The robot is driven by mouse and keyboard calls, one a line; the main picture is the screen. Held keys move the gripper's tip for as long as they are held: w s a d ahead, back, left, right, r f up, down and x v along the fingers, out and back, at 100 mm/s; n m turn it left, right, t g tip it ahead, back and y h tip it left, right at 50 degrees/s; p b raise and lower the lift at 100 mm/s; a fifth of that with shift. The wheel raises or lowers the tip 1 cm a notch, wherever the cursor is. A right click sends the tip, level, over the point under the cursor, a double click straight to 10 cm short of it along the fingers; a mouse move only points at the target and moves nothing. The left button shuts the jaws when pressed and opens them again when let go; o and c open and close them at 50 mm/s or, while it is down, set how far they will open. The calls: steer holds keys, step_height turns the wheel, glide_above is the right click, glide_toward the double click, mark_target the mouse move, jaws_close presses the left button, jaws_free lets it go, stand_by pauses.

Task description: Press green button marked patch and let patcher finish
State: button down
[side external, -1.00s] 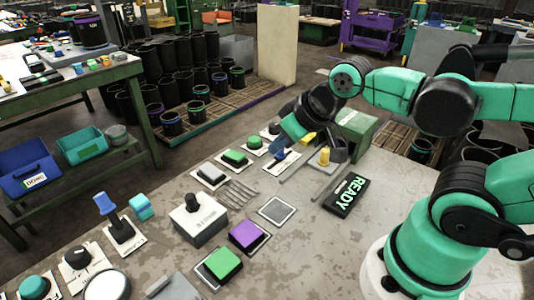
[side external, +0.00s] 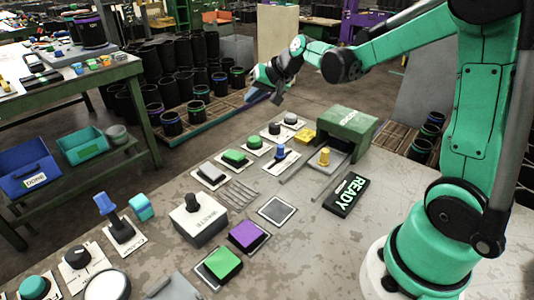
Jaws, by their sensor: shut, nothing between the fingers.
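I cannot read which is marked patch. A green box-shaped machine (side external: 347,123) with rails leading into it stands at the right of the table; it may be the patcher. A black sign (side external: 346,194) reads READY. My gripper (side external: 264,92) is shut and empty, raised behind the far edge of the table, apart from every button.
A purple button (side external: 247,235) and a grey box with a black knob (side external: 200,220) are nearer. Black sleeves (side external: 180,75) crowd a pallet behind.

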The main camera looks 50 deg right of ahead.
mark_target(257, 140)
steer(key=shift+w+d+f+m, duration=0.2)
steer(key=shift+w+d+f, duration=0.15)
steer(key=shift+d, duration=0.2)
steer(key=shift+w+d+f+m, duration=0.2)
steer(key=shift+w+d, duration=0.2)
steer(key=shift+d, duration=0.15)
steer(key=shift+f, duration=0.15)
steer(key=shift+f, duration=4.3)
steer(key=shift+f, duration=0.4)
steer(key=shift+f, duration=0.4)
steer(key=shift+r, duration=0.85)
